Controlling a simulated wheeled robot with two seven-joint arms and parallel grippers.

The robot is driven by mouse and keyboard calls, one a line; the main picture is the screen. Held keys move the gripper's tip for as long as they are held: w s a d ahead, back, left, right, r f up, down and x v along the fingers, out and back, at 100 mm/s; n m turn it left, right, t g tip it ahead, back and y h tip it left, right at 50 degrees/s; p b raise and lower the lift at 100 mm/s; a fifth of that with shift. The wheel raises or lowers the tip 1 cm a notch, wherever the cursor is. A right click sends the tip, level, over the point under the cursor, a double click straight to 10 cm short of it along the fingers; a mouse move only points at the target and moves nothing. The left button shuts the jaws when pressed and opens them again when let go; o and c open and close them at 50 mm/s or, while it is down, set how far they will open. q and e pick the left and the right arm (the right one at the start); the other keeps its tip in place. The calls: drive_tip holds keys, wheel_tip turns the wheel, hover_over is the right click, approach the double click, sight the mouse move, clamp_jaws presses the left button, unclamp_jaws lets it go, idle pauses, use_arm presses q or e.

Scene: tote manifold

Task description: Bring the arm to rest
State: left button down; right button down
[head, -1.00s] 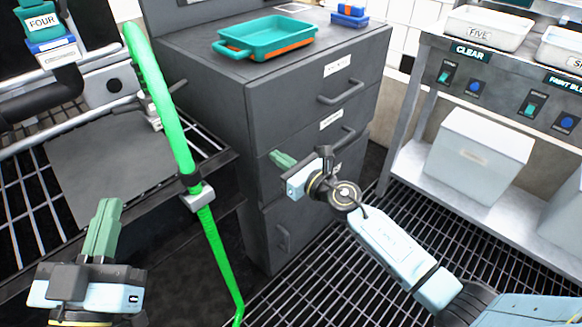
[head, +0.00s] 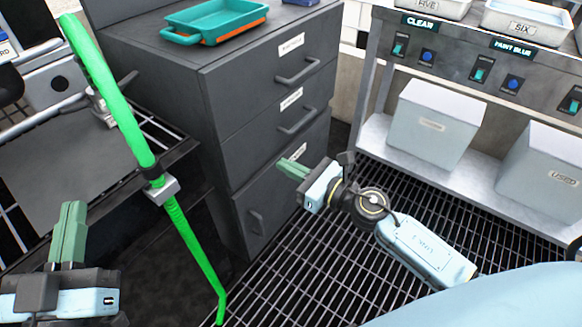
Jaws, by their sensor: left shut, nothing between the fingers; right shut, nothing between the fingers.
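My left gripper (head: 70,232) is at the lower left of the head view, its green fingers shut and pointing up, with nothing between them. It is in front of the grey plate and left of the green hose. My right gripper (head: 291,168) is near the middle, in front of the drawer cabinet's lower front. Its green fingers are shut, empty and point to the upper left. Whether its tips touch the cabinet I cannot tell. The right arm (head: 425,250) reaches in from the lower right over the floor grating.
A dark drawer cabinet (head: 222,130) carries a teal tray (head: 215,22). A green hose (head: 125,115) hangs through a grey clamp at the left. At the right, a bench (head: 455,55) holds switches, labelled bins and pale boxes (head: 433,125) below. The floor grating (head: 300,275) is open.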

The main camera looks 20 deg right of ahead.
drive_tip(key=shift+s+d, duration=0.1)
drive_tip(key=shift+s, duration=0.15)
